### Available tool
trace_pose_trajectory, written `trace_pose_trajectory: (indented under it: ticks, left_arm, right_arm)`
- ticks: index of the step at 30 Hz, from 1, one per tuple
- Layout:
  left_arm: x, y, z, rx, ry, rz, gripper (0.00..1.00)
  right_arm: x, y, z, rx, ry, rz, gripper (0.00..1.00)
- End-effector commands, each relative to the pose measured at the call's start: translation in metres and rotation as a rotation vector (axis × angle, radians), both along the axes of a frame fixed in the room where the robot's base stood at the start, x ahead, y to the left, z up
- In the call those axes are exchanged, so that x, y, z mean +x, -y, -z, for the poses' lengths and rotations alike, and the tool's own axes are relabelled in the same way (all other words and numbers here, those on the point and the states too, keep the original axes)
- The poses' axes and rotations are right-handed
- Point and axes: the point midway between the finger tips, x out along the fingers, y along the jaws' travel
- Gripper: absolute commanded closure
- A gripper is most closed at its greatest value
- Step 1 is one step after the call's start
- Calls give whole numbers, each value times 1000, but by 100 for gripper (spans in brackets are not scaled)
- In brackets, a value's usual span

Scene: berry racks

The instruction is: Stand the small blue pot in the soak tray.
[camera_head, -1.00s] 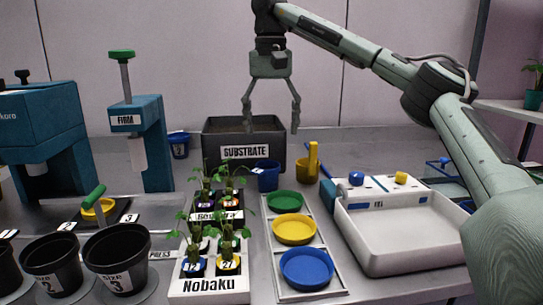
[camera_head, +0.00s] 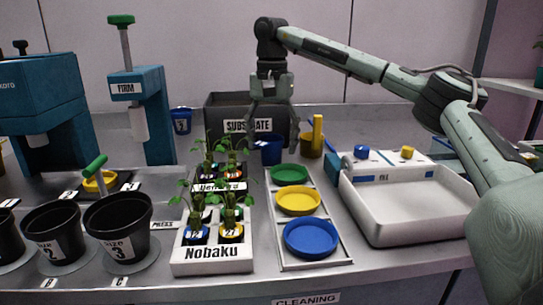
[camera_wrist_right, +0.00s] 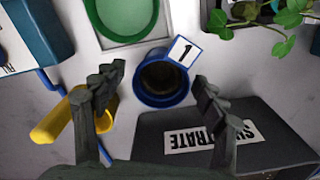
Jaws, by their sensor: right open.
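The small blue pot (camera_head: 268,153) stands upright on the bench in front of the substrate box, with a white tag at its rim. In the right wrist view the pot (camera_wrist_right: 164,98) shows from above, its tag reading 1, with a dark inside. My right gripper (camera_head: 272,143) is open and points down, its fingers above and to either side of the pot. In the wrist view the fingers (camera_wrist_right: 158,84) show apart, with the pot between and just beyond them; contact is not visible. The white soak tray (camera_head: 412,236) is at the right and looks empty. My left gripper is not in view.
A yellow scoop (camera_head: 312,147) stands close right of the pot. The dark substrate box (camera_head: 222,122) is behind. A rack of green, yellow and blue saucers (camera_head: 311,238) lies in front, beside seedling racks (camera_head: 212,267). Another blue pot (camera_head: 181,121) stands farther left.

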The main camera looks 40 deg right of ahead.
Motion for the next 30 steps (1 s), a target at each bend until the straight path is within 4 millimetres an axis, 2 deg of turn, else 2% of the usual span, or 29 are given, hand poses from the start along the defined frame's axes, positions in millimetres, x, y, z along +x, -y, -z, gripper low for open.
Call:
trace_pose_trajectory:
  ticks: [2,15,23,30]
  left_arm:
    - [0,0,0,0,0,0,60]
    - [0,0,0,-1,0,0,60]
    - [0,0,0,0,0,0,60]
    - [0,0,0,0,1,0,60]
  right_arm:
    - [0,0,0,0,0,0,30]
    - [0,0,0,0,0,-1,84]
    - [0,0,-2,1,1,-1,86]
    - [1,-1,-24,1,2,-2,86]
